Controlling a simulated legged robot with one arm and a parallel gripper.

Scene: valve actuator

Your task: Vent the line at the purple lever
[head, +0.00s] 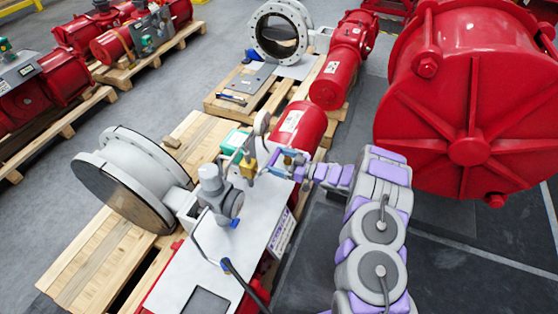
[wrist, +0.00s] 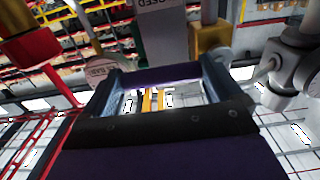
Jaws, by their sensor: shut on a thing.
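The purple lever (wrist: 160,74) shows in the wrist view as a bar lying across between the two fingers. My gripper (wrist: 158,82) is shut on it, with one dark blue finger at each end of the bar. In the head view my gripper (head: 284,160) reaches in from the right to the valve fittings on the actuator skid. The lever is too small and too covered to make out there. A brass fitting (head: 248,167) is just left of my gripper. In the wrist view a grey plate (wrist: 161,30) with upside-down lettering stands behind the lever.
A grey regulator (head: 212,192) and a round gauge (head: 262,122) stand close to my gripper. A red cylinder (head: 299,128) lies behind it. A large red actuator (head: 470,105) fills the right. A flanged valve (head: 130,178) lies left on a wooden pallet (head: 90,258).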

